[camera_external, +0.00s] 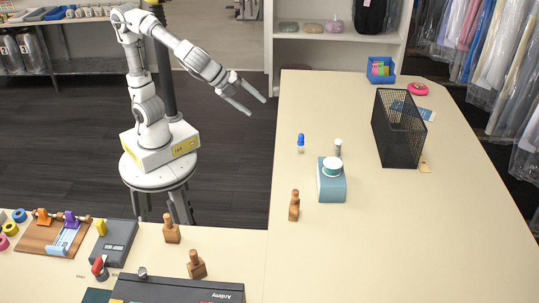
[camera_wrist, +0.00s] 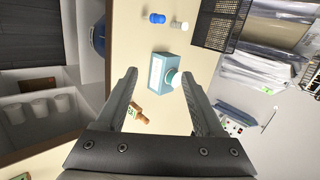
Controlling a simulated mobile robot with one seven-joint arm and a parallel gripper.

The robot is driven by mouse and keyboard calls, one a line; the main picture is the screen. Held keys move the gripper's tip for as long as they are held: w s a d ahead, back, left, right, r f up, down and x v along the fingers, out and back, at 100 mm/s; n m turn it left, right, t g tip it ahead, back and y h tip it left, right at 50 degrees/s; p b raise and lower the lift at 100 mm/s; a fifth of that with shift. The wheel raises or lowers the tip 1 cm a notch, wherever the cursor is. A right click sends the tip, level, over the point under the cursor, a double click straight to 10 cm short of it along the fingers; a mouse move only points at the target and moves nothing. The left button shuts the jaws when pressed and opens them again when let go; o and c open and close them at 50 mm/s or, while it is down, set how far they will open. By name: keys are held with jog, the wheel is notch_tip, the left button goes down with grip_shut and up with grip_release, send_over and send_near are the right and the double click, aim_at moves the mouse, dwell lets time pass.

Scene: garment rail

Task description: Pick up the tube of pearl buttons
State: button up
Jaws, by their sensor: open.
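Two small tubes stand upright on the cream table. One has a blue cap (camera_external: 301,143); the other is pale with a grey-white top (camera_external: 338,147). I cannot read on either whether it holds pearl buttons; the pale one looks the likelier. In the wrist view the blue-capped one (camera_wrist: 156,18) and the pale one (camera_wrist: 180,26) lie at the top, beyond my fingertips. My gripper (camera_external: 257,106) is open and empty, in the air left of the table's edge. Its two fingers are spread in the wrist view (camera_wrist: 158,74).
A blue-grey box (camera_external: 331,190) with a white-and-teal round item (camera_external: 333,167) on top stands just in front of the pale tube. A wooden stamp-like piece (camera_external: 294,206) is nearer. A black mesh basket (camera_external: 399,140) stands to the right. The table's far left part is clear.

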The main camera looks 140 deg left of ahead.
jog(key=w+a+f+m+y+b, duration=0.3)
jog(key=w+a+m, duration=0.45)
jog(key=a, duration=0.65)
jog(key=m+y+b, duration=0.2)
jog(key=m, duration=0.6)
send_over(339, 144)
jog(key=s, duration=0.1)
jog(key=shift+t, duration=0.3)
jog(key=f, duration=1)
jog(key=shift+a+f, duration=0.2)
jog(key=shift+a, duration=0.15)
jog(key=shift+a+f, duration=0.2)
jog(key=shift+f, duration=0.1)
notch_tip(339, 144, down, 2)
jog(key=shift+f+b, duration=0.25)
jog(key=shift+b, duration=0.1)
notch_tip(339, 144, down, 4)
jog(key=shift+f+b, duration=0.25)
jog(key=shift+b, duration=0.5)
jog(key=shift+x, duration=1.05)
jog(key=shift+w+a, duration=0.25)
jog(key=shift+a, duration=0.1)
grip_shut()
